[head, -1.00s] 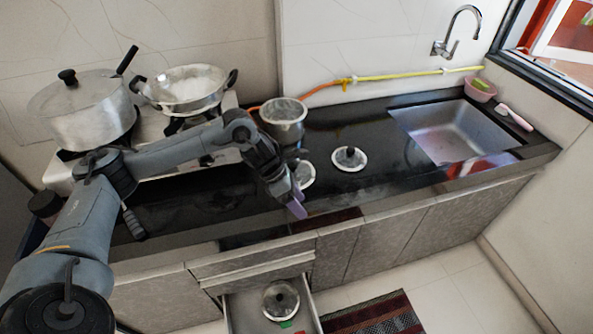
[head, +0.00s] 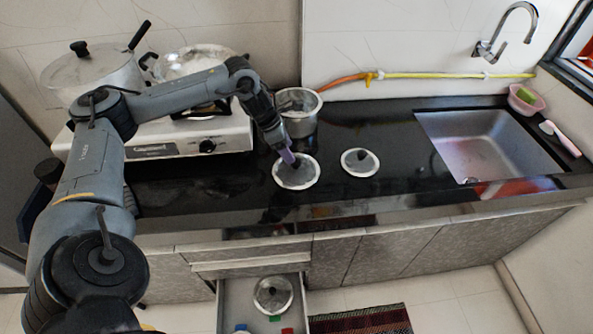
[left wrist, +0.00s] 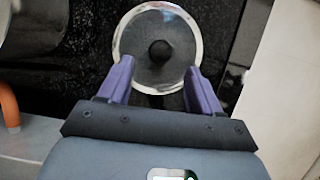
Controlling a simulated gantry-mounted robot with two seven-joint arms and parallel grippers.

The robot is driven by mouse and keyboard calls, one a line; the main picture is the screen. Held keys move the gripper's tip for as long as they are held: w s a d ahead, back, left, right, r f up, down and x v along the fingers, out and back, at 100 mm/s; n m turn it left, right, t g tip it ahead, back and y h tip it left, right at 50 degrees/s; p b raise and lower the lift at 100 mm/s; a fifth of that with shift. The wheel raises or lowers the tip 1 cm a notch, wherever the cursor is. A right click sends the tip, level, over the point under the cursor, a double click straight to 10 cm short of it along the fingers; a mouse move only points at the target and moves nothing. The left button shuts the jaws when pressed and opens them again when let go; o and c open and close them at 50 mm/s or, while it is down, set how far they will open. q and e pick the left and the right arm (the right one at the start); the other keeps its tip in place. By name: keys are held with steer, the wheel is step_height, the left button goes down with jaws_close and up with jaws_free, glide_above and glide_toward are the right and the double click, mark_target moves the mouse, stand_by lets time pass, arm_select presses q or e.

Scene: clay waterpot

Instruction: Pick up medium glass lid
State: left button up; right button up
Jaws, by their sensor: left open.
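A round glass lid (head: 303,181) with a metal rim and dark knob lies on the black counter in front of the steel pot. A smaller-looking glass lid (head: 369,163) lies to its right, and a third lid (head: 272,295) is in the open drawer. Which one is the medium lid is not certain. My left gripper (head: 289,158) is open just above the first lid. In the left wrist view, its purple fingers (left wrist: 160,65) are apart on either side, with the knob of that lid (left wrist: 150,28) a little beyond and between the tips. My right gripper is not in view.
A steel pot (head: 303,122) stands close behind the lid. The stove (head: 150,143) with a large pot (head: 85,75) and a pan is at left, under my arm. The sink (head: 490,140) is at right. An open drawer (head: 225,305) juts out below the counter.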

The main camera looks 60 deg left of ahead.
mark_target(296, 166)
arm_select(q)
steer(key=shift+b+x, duration=0.7)
steer(key=shift+x, duration=1.95)
steer(key=shift+w, duration=0.1)
jaws_close()
steer(key=shift+r, duration=0.1)
